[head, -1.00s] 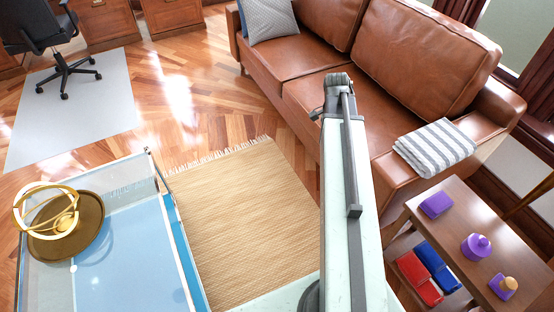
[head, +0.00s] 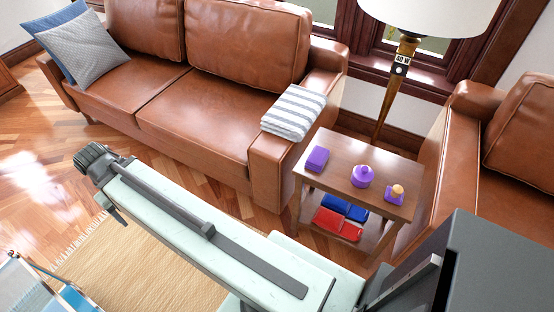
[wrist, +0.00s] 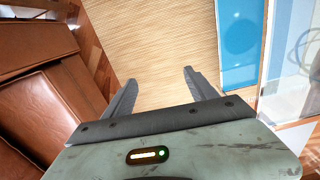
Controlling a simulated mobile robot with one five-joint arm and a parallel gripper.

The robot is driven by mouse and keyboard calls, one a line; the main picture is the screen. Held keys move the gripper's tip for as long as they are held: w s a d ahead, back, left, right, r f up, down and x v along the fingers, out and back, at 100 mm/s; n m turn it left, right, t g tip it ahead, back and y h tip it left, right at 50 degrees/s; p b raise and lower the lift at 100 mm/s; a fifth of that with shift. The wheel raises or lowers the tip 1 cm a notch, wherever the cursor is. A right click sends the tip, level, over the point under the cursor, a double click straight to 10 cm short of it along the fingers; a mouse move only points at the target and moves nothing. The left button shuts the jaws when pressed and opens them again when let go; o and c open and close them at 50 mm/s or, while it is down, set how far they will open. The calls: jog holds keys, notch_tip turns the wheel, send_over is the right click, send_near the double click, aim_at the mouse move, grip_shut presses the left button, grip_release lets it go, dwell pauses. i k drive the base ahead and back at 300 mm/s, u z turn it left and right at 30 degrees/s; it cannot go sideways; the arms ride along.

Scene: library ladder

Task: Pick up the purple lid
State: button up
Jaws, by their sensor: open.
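A small purple jar-like thing (head: 362,176) with a domed, knobbed purple lid (head: 362,170) stands on the wooden side table (head: 340,151) in the head view. To its left on the tabletop lies a flat purple block (head: 317,158), and to its right is a purple piece with an orange-tan knob (head: 395,192). My gripper (wrist: 158,84) is open and empty in the wrist view, above the woven rug and far from the side table. None of the purple things shows in the wrist view.
Red (head: 337,224) and blue (head: 345,207) things lie on the table's lower shelf. A leather sofa (head: 205,125) with a striped folded cloth (head: 294,112) stands left of it, a leather armchair (head: 510,140) right, and a floor lamp (head: 391,90) behind. The rug (head: 130,265) is bare.

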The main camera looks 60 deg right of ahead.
aim_at(362, 173)
jog(key=u, duration=0.05)
jog(key=k, duration=0.5)
jog(key=z, duration=2.45)
jog(key=k, duration=0.55)
jog(key=z, duration=0.05)
jog(key=i, duration=0.55)
jog(key=u, duration=2.05)
